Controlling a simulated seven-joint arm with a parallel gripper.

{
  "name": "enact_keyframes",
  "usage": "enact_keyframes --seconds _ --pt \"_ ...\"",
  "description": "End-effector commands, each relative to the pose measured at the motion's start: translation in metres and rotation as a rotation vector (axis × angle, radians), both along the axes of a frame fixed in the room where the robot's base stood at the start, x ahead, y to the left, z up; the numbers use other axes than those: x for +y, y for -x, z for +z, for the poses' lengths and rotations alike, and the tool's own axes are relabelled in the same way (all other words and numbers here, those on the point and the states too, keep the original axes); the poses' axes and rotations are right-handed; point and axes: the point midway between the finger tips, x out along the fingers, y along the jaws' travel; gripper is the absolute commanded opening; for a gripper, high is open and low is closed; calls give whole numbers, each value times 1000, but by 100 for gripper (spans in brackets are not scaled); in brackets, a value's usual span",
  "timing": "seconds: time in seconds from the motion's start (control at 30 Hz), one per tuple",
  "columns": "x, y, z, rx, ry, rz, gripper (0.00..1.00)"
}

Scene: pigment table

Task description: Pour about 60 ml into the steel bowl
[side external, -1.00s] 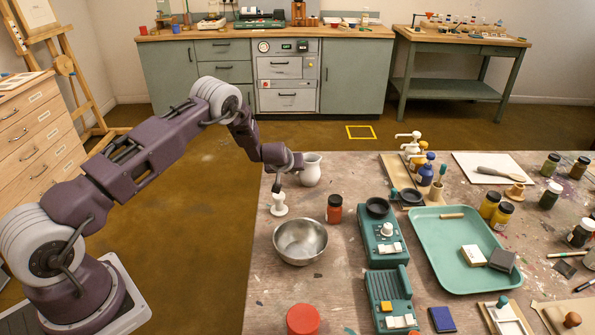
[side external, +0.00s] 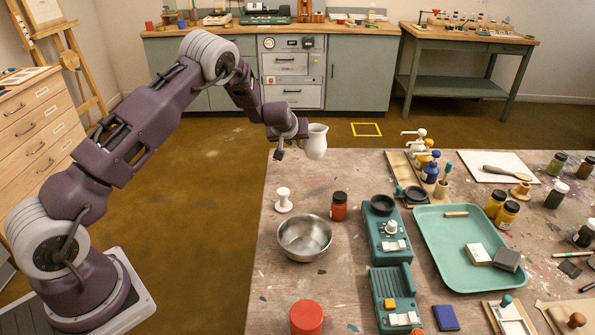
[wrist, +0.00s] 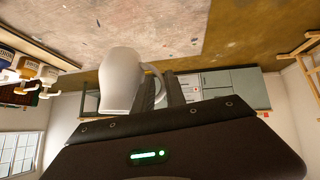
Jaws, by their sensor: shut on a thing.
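A white jug (side external: 317,142) is held by my gripper (side external: 301,133) in the side view, raised above the far left part of the table and upright. In the wrist view the jug (wrist: 120,80) sits at the fingertips of my gripper (wrist: 158,92), with its handle between the fingers. The steel bowl (side external: 304,237) stands on the table near its left edge, nearer the camera than the jug. The bowl's visible inside looks bare. The jug's contents are hidden.
Pump bottles (side external: 428,165) stand farther right.

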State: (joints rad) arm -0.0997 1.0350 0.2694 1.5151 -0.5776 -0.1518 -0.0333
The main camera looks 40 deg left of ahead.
Motion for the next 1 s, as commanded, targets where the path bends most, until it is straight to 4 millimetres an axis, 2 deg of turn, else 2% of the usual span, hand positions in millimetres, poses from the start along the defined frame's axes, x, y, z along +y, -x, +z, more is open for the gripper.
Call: enact_keyframes --seconds 0.17,0.27,0.6,0.8,1.0 --pt "-14 26 22 -4 1 -59 0" --pt "-32 46 35 -5 3 -123 0" --pt "-110 109 67 -7 3 -391 0" --pt "-154 130 78 -7 3 -563 0" --pt "-179 128 85 -8 3 -700 0"
